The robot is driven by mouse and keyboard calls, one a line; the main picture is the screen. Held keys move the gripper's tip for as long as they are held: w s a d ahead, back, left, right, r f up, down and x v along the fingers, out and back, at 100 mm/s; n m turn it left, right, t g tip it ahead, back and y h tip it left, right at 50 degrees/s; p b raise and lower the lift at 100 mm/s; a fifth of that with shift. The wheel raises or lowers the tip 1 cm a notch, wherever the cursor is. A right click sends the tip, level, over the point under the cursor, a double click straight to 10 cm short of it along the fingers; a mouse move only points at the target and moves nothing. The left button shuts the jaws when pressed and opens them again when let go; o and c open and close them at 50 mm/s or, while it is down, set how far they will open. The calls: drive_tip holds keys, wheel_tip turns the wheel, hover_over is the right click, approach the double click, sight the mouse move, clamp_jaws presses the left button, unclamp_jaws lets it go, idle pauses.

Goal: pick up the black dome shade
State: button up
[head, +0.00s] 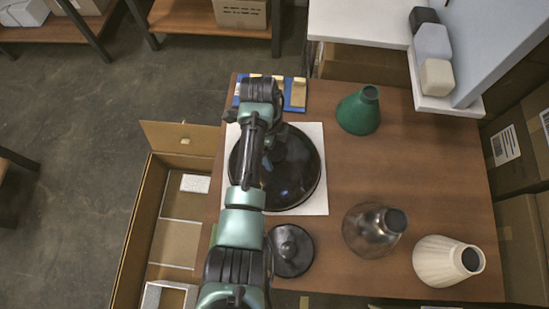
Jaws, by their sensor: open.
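The black dome shade (300,182) is large, round and glossy. It rests on a white square mat (318,140) on the brown table, left of the table's middle. My arm reaches up the picture across the dome's left part and covers some of it. My gripper (273,138) is at the arm's far end, over the dome's upper left part, and is open. The arm largely hides its fingertips, and I cannot tell whether they touch the dome. No object shows held in it.
On the table (410,170) stand a green shade (359,113), a smoky glass shade (367,232), a cream ribbed shade (440,262) and a black round piece (290,252). A blue tray (295,95) lies behind. An open cardboard box (145,225) is left; a shelf (450,104) overhangs back right.

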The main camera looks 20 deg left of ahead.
drive_tip(key=shift+c, duration=0.2)
drive_tip(key=shift+r, duration=0.1)
clamp_jaws()
